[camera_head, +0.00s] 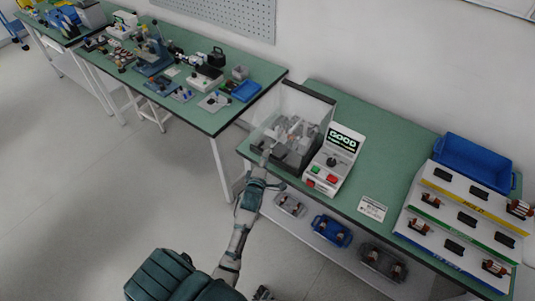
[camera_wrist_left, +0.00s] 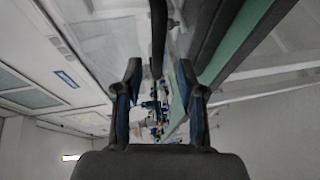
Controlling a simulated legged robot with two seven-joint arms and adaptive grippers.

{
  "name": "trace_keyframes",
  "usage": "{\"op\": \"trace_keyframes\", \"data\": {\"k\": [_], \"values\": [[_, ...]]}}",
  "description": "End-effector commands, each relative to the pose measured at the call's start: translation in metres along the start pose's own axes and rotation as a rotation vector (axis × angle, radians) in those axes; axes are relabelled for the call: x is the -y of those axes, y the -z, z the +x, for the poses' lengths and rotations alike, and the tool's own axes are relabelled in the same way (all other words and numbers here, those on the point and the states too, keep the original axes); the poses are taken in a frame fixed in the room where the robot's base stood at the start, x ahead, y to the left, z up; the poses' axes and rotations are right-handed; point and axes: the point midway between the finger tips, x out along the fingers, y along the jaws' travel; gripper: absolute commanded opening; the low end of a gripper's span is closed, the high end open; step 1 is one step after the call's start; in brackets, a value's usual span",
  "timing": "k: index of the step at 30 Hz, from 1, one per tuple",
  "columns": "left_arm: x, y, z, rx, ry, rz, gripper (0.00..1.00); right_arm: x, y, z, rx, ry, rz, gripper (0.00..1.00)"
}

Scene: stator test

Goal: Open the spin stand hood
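The spin stand hood (camera_head: 306,91) is a clear box with dark edges at the left end of the green bench. Grey parts of the stand show through its panels. It looks closed, though its clear panels make this hard to tell. My left gripper (camera_head: 265,163) is at the hood's front left side, close to its lower edge; I cannot tell whether it touches. In the left wrist view the left gripper's two fingers (camera_wrist_left: 160,88) are apart with nothing clearly held. A dark bar (camera_wrist_left: 158,35) runs down beyond and between them.
A control box (camera_head: 333,160) reading "GOOD" stands right of the hood. A label card (camera_head: 372,208), a tiered parts rack (camera_head: 460,222) and a blue bin (camera_head: 474,163) lie farther right. Bins (camera_head: 332,230) sit on the shelf below. Another cluttered bench (camera_head: 210,122) stands left.

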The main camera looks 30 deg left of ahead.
Motion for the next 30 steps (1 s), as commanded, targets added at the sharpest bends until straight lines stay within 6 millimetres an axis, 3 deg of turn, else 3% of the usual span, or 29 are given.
{"op": "trace_keyframes", "data": {"k": [3, 7, 19, 24, 30], "values": [[-0.001, -0.002, 0.022, 0.001, -0.001, 0.002, 0.39, 0.01, 0.002, 0.001, -0.002, 0.012, 0.005, 0.4], [-0.001, -0.004, 0.036, 0.001, -0.001, 0.002, 0.39, 0.018, 0.003, 0.002, -0.004, 0.02, 0.007, 0.4], [0.0, -0.002, 0.044, 0.001, 0.0, 0.0, 0.39, 0.003, 0.0, 0.002, 0.0, 0.004, 0.0, 0.4], [0.0, -0.001, 0.044, 0.001, 0.001, 0.0, 0.0, 0.001, 0.0, 0.002, 0.0, 0.001, -0.001, 0.4], [0.001, -0.001, 0.044, 0.0, 0.002, 0.001, 0.0, 0.004, 0.0, 0.002, -0.001, 0.005, 0.001, 0.4]]}}
